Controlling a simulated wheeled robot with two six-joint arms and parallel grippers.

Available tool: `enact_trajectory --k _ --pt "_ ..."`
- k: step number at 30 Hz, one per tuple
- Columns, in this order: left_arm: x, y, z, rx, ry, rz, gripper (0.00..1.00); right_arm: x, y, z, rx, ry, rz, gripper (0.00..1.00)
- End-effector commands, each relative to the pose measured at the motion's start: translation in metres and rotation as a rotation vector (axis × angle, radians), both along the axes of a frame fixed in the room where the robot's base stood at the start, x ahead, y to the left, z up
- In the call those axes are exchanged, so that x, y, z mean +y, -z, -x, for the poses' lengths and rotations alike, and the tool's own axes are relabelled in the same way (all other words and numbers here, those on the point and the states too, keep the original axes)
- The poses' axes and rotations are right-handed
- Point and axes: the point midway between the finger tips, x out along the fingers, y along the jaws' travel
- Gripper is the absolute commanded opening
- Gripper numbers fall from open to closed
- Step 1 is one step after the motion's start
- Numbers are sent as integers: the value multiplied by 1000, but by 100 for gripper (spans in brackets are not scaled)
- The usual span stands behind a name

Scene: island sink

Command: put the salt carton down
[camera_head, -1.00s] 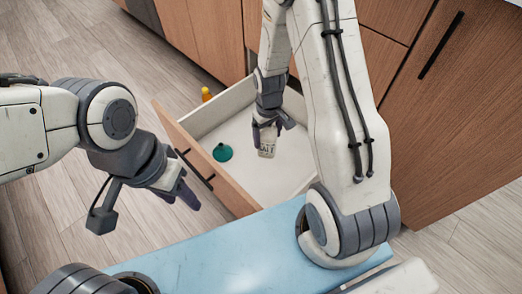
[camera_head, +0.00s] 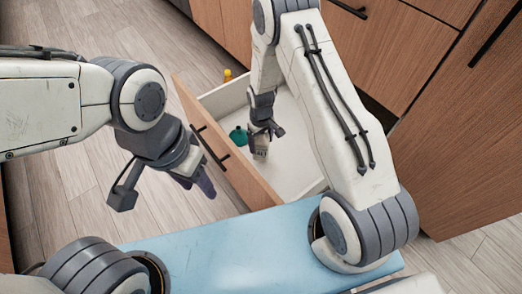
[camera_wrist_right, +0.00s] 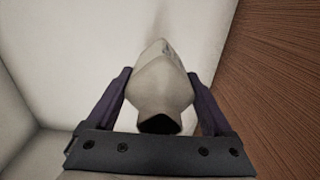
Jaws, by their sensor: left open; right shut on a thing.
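The salt carton (camera_head: 260,152) is whitish with dark print and is held low inside the open drawer (camera_head: 302,172). My right gripper (camera_head: 262,136) is shut on it from above. In the right wrist view, the carton's pale peaked top (camera_wrist_right: 162,88) sits between the two fingers of my right gripper (camera_wrist_right: 162,100), with the pale drawer floor behind it. I cannot tell whether the carton touches the floor. My left gripper (camera_head: 199,184) is open and empty, outside the drawer, left of its wooden front (camera_head: 228,150).
A teal object (camera_head: 238,135) stands in the drawer, left of the carton. A yellow-topped bottle (camera_head: 228,75) is near the drawer's far left corner. The drawer floor right of the carton is clear. Wooden cabinets (camera_head: 460,130) stand at right.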

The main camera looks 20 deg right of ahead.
Motion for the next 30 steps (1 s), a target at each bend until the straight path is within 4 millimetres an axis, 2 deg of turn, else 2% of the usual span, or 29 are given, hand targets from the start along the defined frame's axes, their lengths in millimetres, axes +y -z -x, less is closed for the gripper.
enact_trajectory --k 4,10,22,23,24,30 --pt "0 8 0 0 0 0 50 1 11 -1 1 1 0 3" --pt "0 29 0 0 0 0 50 1 41 -1 -1 1 0 3" --pt "0 28 0 0 0 0 50 1 44 -1 -1 0 0 3" --pt "0 28 0 0 0 0 50 1 44 -1 0 0 0 93" --pt "0 27 0 0 0 0 50 1 43 -1 0 0 0 100" --pt "0 27 0 0 0 0 50 1 43 -1 0 0 0 100"
